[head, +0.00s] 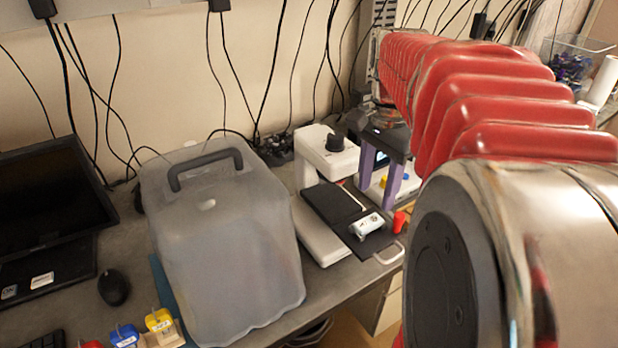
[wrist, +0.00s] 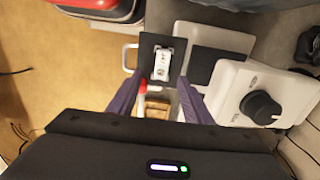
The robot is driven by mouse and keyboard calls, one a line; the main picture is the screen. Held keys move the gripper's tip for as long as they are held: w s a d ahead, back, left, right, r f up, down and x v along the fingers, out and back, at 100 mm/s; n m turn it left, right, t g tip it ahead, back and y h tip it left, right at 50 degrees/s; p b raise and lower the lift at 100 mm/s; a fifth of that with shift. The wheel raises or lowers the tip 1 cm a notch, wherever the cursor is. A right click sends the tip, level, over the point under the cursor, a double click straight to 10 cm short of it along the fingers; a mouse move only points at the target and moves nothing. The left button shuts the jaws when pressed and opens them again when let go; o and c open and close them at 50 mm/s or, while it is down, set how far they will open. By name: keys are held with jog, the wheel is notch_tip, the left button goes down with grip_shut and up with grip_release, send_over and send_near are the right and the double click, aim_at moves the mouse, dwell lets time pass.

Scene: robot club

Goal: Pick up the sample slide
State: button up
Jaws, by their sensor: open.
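A small white piece with dark marks lies on a flat black tray (head: 333,205); it shows in the head view (head: 367,224) and in the wrist view (wrist: 162,64). It looks like the sample slide, but its details are too small to be sure. My gripper (head: 378,193) has two purple fingers pointing down. It is open, with nothing seen between the fingers. In the wrist view my gripper (wrist: 160,80) has its fingertips on either side of the view line to the white piece, apart from it. In the head view the fingers appear behind and above the tray.
A white instrument with a black knob (head: 333,142) stands beside the tray. A red piece (head: 400,221) is close to the tray's right side. A large grey covered case (head: 225,240) fills the bench to the left. A white handle (head: 388,254) is at the bench's front edge.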

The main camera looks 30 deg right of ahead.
aim_at(369, 221)
jog(key=shift+f, duration=1.55)
jog(key=shift+w+f, duration=0.2)
jog(key=shift+f, duration=2.4)
jog(key=c, duration=1.1)
jog(key=shift+r, duration=0.1)
jog(key=shift+c, duration=0.2)
notch_tip(369, 221, up, 10)
